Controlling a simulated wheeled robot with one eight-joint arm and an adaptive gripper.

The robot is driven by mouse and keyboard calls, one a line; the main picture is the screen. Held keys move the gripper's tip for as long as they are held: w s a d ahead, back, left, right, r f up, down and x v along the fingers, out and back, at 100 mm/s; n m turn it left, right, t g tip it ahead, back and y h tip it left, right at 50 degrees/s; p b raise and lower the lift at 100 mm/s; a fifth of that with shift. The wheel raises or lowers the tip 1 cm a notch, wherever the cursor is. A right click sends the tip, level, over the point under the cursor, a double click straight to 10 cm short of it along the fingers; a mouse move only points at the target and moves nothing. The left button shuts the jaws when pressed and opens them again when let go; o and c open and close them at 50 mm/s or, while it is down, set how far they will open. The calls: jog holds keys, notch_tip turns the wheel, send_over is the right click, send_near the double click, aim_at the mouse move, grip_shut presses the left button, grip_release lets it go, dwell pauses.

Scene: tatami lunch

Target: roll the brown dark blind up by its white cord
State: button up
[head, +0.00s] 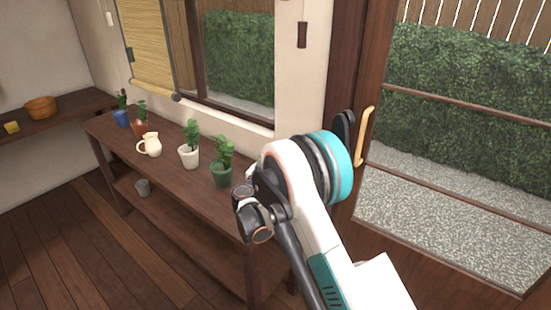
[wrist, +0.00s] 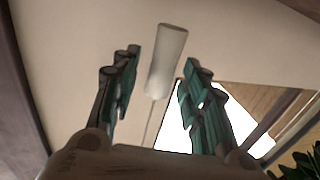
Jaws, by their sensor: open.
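A white cylindrical pull (wrist: 167,60) on a thin pale cord (wrist: 148,122) shows in the wrist view, between the two teal fingers of my gripper (wrist: 160,66). The fingers are apart and not closed on it. I cannot tell how far beyond the fingertips the pull is. The blind in the head view is straw-coloured (head: 146,42), hanging partway down the window at upper left. I cannot make out a dark brown blind.
A dark brown pull (head: 302,35) and a small white one (head: 109,18) are by the wall. A wooden shelf table (head: 170,187) holds a white jug (head: 150,146) and several potted plants, including a green pot (head: 221,175) near my arm. A glazed door with a handle (head: 366,135) is at right.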

jog(key=v, duration=1.1)
jog(key=shift+s, duration=0.1)
